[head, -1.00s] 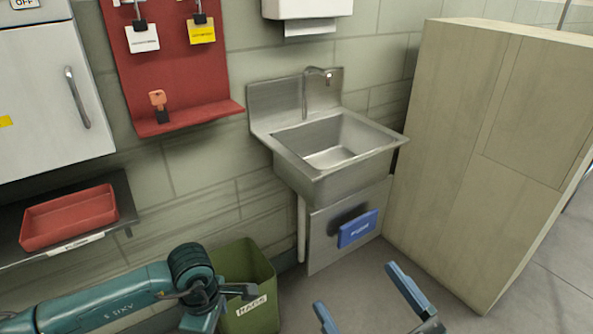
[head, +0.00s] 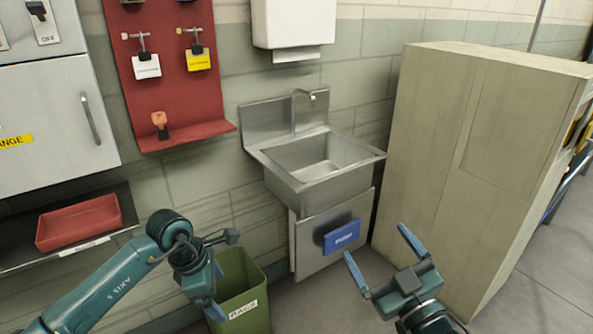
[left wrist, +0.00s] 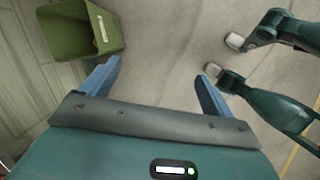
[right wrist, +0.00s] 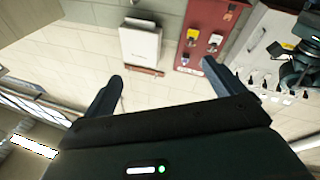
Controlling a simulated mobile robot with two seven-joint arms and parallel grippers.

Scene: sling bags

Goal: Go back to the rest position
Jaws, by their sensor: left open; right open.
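My left gripper (head: 217,288) is at the lower left of the head view, open and empty, in front of the green bin (head: 240,290). In the left wrist view its two blue fingers (left wrist: 160,68) stand apart over bare floor, with the bin at the upper left. My right gripper (head: 375,241) is at the lower right of the head view, open and empty, in front of the sink and cabinet. In the right wrist view its fingers (right wrist: 161,70) are apart with nothing between them.
A metal sink (head: 318,170) with a blue-labelled front panel is on the wall. A tall beige cabinet (head: 480,150) stands right. A red key board (head: 165,80), a grey wall cabinet (head: 50,110) and a shelf with a red tray (head: 78,223) are left. Floor between is clear.

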